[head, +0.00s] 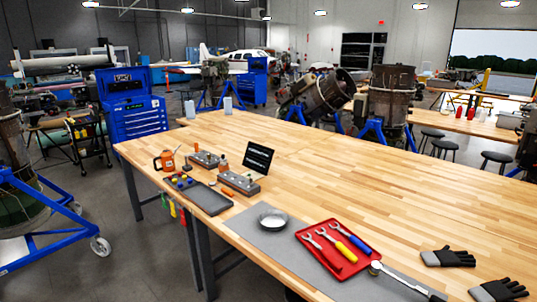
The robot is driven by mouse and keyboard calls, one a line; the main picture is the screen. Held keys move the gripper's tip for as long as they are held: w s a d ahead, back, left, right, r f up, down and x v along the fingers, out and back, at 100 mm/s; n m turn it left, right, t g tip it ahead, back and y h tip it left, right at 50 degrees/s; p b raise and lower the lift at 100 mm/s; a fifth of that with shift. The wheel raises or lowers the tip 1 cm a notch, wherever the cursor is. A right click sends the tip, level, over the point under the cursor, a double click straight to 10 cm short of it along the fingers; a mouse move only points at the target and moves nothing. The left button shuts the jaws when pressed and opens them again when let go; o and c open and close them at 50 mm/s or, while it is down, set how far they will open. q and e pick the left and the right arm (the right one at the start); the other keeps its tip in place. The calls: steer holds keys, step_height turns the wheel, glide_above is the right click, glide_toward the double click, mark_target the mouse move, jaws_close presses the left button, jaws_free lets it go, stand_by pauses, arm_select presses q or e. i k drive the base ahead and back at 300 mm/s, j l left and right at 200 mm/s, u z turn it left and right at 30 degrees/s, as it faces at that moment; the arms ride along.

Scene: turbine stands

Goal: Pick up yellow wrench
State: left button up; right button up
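The yellow wrench (346,250) lies in a red tray (304,233) near the front of the wooden table. Its silver open jaw points to the upper left and its yellow handle to the lower right. A wrench with a blue handle (357,243) lies just right of it. Another wrench (311,240) lies on its left, its handle hard to tell from the red tray. Neither of my grippers shows in the head view.
The tray sits on a grey mat (250,224) with a metal bowl (273,218). A long ratchet-like tool (405,281) lies right of the tray. Black-grey gloves (448,257) lie farther right. A laptop-like screen (256,158) stands behind. The table's middle (340,180) is clear.

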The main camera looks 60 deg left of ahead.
mark_target(345, 251)
steer(key=i+j+u, duration=0.35)
steer(key=j, duration=0.3)
steer(key=i+j+u, duration=0.35)
steer(key=j, duration=0.2)
steer(key=i+j+u, duration=0.35)
steer(key=i+j, duration=0.1)
